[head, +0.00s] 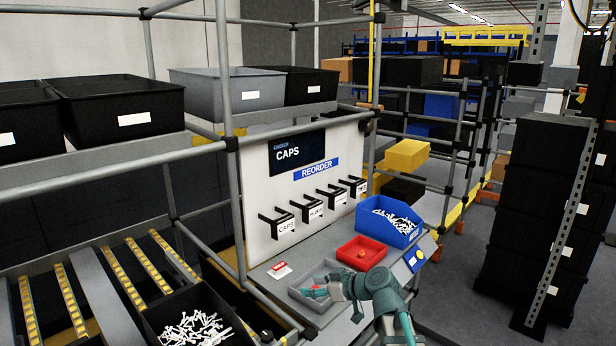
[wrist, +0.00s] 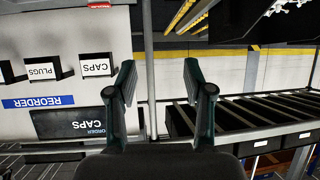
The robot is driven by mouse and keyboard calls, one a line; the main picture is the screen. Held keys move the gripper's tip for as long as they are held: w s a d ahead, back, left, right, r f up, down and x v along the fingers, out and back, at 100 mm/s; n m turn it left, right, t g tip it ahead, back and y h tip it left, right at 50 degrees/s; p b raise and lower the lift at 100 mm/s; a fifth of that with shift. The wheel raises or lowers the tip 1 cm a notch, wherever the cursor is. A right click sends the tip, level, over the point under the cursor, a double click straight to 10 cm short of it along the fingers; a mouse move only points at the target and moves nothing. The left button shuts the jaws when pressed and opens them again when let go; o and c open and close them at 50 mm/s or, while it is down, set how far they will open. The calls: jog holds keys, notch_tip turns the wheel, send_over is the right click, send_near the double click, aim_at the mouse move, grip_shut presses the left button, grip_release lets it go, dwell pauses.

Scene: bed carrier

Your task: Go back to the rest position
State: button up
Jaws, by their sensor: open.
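My gripper (head: 318,292) is at the work shelf in the head view, over or just above the grey tray (head: 312,306); the exact height is hard to tell. In the wrist view my gripper (wrist: 160,82) has its two fingers apart with nothing between them. That view is upside down and shows the white CAPS board (wrist: 70,55) to the left and a grey post behind the fingers. My arm reaches in from the lower right in the head view.
A red bin (head: 362,252) and a blue bin of white parts (head: 392,220) stand beside the tray. A black bin of white parts (head: 195,318) is at lower left. Grey frame posts (head: 228,130) rise left of the board. A stack of black crates (head: 535,205) stands at right.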

jog(key=s+d+f+m+g+h+b, duration=0.1)
jog(key=s+d+f+m+g+h, duration=0.15)
jog(key=s+f, duration=0.65)
jog(key=s+d+f+m+g+h, duration=0.2)
jog(key=s+d+f+m, duration=0.15)
jog(key=f, duration=1.05)
jog(key=s+d+f+m+g+h+b, duration=0.1)
jog(key=s+d+f+m+g+h, duration=0.4)
jog(key=f, duration=0.7)
jog(key=s+d+f+g, duration=0.1)
jog(key=s+f, duration=0.6)
jog(key=s, duration=0.4)
jog(key=s+d+f+g+b, duration=0.1)
jog(key=s+d+f+g, duration=0.1)
jog(key=s+f, duration=0.4)
jog(key=s+d+f+g+b, duration=0.1)
jog(key=s+f, duration=0.6)
jog(key=s, duration=0.8)
jog(key=shift+s+d+f+g+h, duration=0.2)
jog(key=shift+s+f+g+h, duration=0.15)
jog(key=shift+g+h, duration=0.1)
